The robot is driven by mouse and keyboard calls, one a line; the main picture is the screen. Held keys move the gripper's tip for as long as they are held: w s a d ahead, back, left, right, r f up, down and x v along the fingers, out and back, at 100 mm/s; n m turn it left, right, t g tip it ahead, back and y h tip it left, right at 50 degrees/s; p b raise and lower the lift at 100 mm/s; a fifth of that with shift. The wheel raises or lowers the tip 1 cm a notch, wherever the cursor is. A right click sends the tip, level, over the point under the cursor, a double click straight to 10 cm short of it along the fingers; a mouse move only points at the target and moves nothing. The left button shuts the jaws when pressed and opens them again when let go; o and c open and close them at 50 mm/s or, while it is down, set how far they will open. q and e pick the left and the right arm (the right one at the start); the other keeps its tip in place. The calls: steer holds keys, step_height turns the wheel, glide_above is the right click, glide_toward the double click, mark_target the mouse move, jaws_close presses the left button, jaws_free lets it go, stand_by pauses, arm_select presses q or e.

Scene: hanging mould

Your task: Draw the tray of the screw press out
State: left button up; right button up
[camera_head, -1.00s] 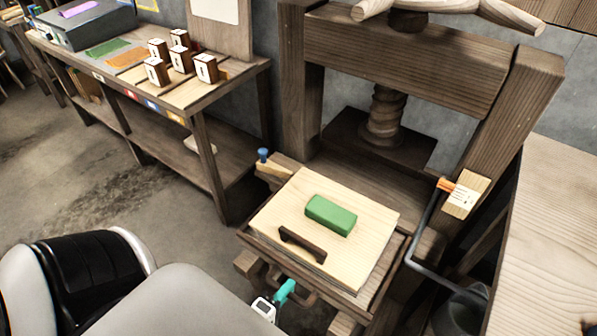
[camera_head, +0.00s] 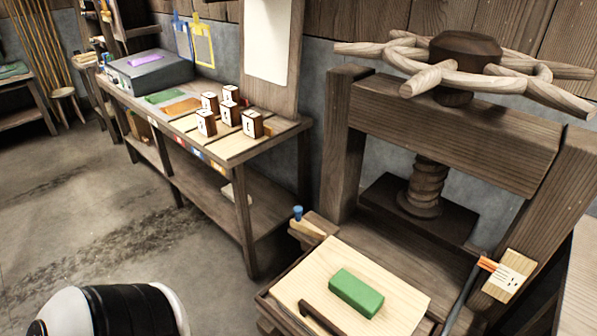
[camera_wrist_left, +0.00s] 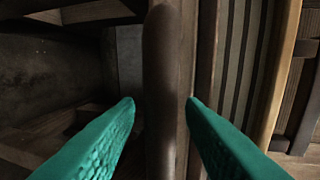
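The screw press stands at the right in the head view, with a dark wooden crossbeam (camera_head: 450,130) and a thick wooden screw (camera_head: 426,188) above a flat plate (camera_head: 418,207). Its tray (camera_head: 268,298) sticks out at the front and carries a pale board (camera_head: 300,270) with a green block (camera_head: 355,292) and a dark grip (camera_head: 322,319) on it. The tray's front is cut off below. In the left wrist view my left gripper (camera_wrist_left: 160,103) has its teal fingers apart, one on each side of a dark bar (camera_wrist_left: 163,75), with a gap visible on the left. My right gripper is out of view.
A bench (camera_head: 185,125) with several lettered blocks (camera_head: 229,112) and a grey box (camera_head: 150,70) stands to the left. A blue-topped peg (camera_head: 298,213) is beside the tray, and a pale tag (camera_head: 507,279) is on the right post. Floor at the left is clear.

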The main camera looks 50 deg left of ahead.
arm_select(q)
steer(key=b+v, duration=0.1)
steer(key=v, duration=1.1)
steer(key=shift+f, duration=0.1)
step_height(320, 180, down, 21)
steer(key=d+m+g+h, duration=0.2)
steer(key=m+g, duration=0.4)
steer(key=m, duration=0.5)
steer(key=s+a+f+m+g, duration=0.1)
steer(key=s+f+m+g, duration=0.3)
steer(key=f+m, duration=0.1)
steer(key=s+a+f+m+g+y, duration=0.1)
steer(key=s+f+m+g, duration=0.3)
steer(key=f, duration=0.3)
steer(key=shift+f+m+g, duration=0.3)
steer(key=shift+f+m, duration=0.1)
steer(key=shift+m, duration=0.1)
